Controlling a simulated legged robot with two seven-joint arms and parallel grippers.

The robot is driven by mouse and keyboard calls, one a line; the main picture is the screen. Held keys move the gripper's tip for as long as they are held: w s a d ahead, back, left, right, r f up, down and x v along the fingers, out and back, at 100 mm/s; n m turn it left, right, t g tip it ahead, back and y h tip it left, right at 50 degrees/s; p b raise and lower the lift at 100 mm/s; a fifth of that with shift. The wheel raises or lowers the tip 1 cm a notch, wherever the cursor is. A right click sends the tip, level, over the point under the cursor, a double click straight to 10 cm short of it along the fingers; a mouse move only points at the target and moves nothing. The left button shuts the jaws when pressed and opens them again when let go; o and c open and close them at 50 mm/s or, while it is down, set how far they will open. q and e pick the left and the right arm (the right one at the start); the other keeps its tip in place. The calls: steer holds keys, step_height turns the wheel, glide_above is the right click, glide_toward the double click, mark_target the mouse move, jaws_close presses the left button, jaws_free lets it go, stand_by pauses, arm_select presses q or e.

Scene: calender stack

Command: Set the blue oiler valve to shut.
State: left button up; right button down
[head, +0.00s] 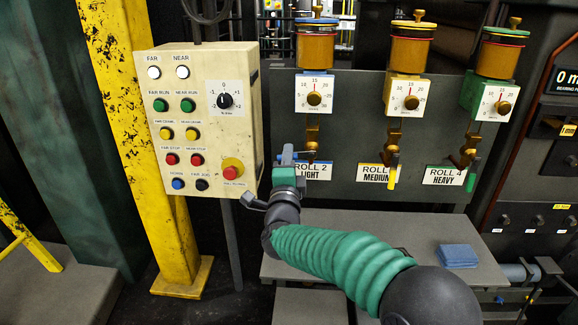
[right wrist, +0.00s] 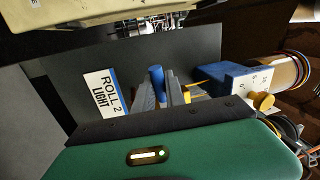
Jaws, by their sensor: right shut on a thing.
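The blue oiler (head: 315,93) is the leftmost of three, above the ROLL 2 LIGHT label (head: 316,171). Its brass valve (head: 312,137) is just below the dial block. The blue valve handle (right wrist: 156,78) appears to lie about level, sideways toward the control box. My right gripper (head: 288,160) is at this handle, and in the right wrist view its fingers (right wrist: 160,95) are shut on it. The gripper partly hides the handle in the head view. My left gripper is not in view.
The yellow-handled valve (head: 393,172) and green-handled valve (head: 470,180) to the right have handles hanging down. A control box (head: 205,120) with several buttons stands close left of my gripper. A grey bench (head: 420,240) with a blue folded cloth (head: 457,255) lies below.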

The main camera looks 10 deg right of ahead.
steer(key=shift+m, duration=0.7)
steer(key=shift+r, duration=0.1)
steer(key=c, duration=1.5)
jaws_free()
steer(key=shift+d, duration=0.1)
steer(key=shift+o, duration=0.6)
steer(key=shift+r, duration=0.1)
steer(key=shift+s, duration=0.1)
steer(key=p+v, duration=0.2)
steer(key=v, duration=1.4)
steer(key=shift+s+a+p, duration=0.3)
steer(key=shift+a+p, duration=0.05)
steer(key=shift+p, duration=0.05)
